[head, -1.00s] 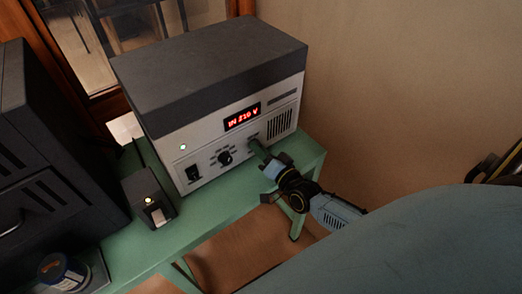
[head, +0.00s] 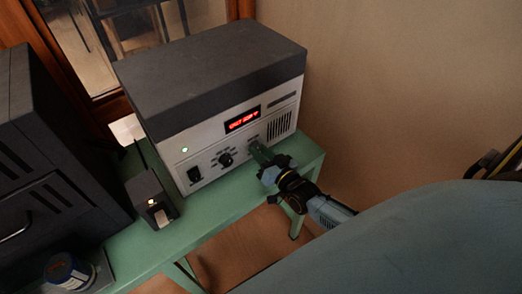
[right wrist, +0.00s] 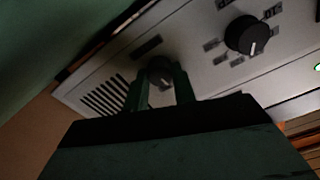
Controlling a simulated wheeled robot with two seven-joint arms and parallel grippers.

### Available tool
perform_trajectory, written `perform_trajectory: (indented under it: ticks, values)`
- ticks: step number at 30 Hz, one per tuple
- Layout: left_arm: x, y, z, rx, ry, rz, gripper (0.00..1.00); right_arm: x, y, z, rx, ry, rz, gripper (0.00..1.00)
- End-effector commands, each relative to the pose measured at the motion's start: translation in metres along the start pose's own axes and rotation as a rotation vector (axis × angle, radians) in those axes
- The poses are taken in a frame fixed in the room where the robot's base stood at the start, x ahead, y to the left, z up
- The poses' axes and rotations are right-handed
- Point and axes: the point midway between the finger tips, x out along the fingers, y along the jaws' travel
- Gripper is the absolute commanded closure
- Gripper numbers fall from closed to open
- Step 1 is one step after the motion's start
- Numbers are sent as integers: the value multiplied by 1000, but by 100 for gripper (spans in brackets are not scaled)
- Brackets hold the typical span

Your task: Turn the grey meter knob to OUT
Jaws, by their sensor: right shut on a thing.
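The grey meter knob (right wrist: 160,72) sits low on the right part of the front panel of a white and dark-grey box (head: 205,68). My right gripper (head: 258,154) reaches it from the lower right, its green fingers on either side of the knob, shut on it. In the right wrist view the fingers hide part of the knob. The red display (head: 243,118) above appears to read OUT and a voltage; its digits are blurred. My left gripper is not in view.
A small black box (head: 152,198) and a jar (head: 67,272) stand on the green bench (head: 215,205).

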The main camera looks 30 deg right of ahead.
Motion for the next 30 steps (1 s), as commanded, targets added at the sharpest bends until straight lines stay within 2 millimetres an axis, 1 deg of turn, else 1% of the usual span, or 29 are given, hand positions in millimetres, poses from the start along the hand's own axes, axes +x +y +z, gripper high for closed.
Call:
perform_trajectory:
  ticks: [6,12,27,28,30]
  values:
    - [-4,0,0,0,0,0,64,0,0,-1,-116,1,1,96]
    - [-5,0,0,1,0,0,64,0,0,0,-176,1,1,96]
    - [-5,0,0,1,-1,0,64,0,0,0,-196,1,0,96]
    - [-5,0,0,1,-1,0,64,0,0,0,-196,1,0,71]
    - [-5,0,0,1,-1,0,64,0,0,0,-196,0,0,62]
